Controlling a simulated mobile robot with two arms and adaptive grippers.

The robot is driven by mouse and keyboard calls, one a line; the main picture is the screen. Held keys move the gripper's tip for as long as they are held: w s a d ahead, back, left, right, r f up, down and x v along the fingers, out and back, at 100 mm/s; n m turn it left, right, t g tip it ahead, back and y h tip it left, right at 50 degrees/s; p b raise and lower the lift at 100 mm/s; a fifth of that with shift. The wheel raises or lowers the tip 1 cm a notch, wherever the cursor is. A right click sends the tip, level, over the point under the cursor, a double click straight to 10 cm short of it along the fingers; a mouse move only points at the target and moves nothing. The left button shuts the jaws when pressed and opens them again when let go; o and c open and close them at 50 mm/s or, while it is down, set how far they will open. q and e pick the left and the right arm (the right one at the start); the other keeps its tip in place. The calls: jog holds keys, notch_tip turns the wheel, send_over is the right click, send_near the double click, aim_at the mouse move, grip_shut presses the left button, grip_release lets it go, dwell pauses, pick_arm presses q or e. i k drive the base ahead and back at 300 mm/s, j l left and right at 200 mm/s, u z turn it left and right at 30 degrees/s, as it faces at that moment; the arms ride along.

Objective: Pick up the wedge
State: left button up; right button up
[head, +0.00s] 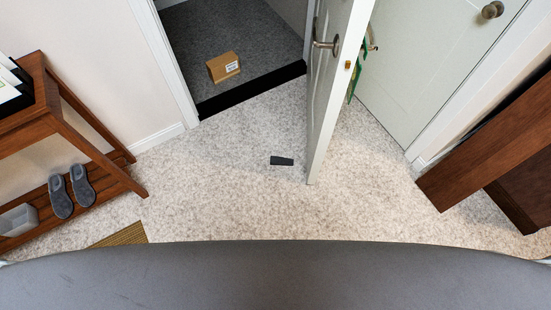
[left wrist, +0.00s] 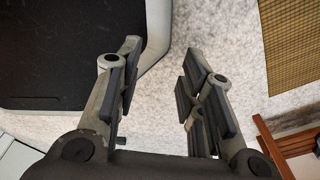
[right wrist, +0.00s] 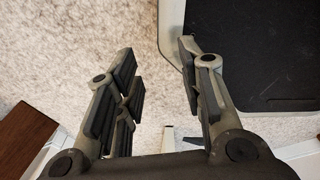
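A small dark grey wedge (head: 282,160) lies on the pale speckled carpet in the head view, just left of the open door's bottom edge and apart from it. Neither gripper shows in the head view. My left gripper (left wrist: 158,82) is open and empty in the left wrist view, above the carpet beside my own base. My right gripper (right wrist: 160,80) is open and empty in the right wrist view, also above carpet beside my base. The wedge does not show in either wrist view.
The white door (head: 332,90) stands ajar by a doorway with a cardboard box (head: 223,67) beyond its black threshold (head: 250,91). A wooden rack (head: 120,178) with grey slippers (head: 60,197) is left; brown wooden furniture (head: 480,160) is right. Carpet around the wedge is clear.

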aim_at(274, 160)
jog(key=i+j+z, duration=0.1)
jog(key=j, duration=0.2)
jog(key=i+j+z, duration=0.2)
jog(key=j, duration=0.4)
jog(key=i+j+z, duration=0.15)
jog(key=i+j, duration=0.1)
jog(key=j, duration=0.05)
